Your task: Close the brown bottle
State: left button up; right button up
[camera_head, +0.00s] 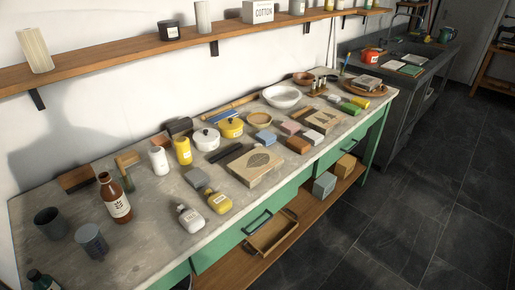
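The brown bottle (115,203) stands upright near the left end of the grey worktop. It has a white label with a dark plant print and a narrow neck. Its top is too small to tell whether a cap sits on it. I cannot pick out a separate cap for it on the worktop. Neither of my grippers is in view, and nothing touches the bottle.
Dark cups (50,224) and (91,241) stand left of the bottle. White (159,161) and yellow (183,151) bottles stand behind it to the right. Small bottles (190,219) stand near the front edge. Bare worktop (145,240) lies in front.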

aim_at(112, 192)
jog(key=i+l, duration=0.3)
jog(key=l, duration=0.2)
jog(key=i+l, duration=0.3)
jog(key=l, duration=0.2)
jog(key=i+l+z, duration=0.1)
jog(key=i+l, duration=0.2)
jog(key=l, duration=0.2)
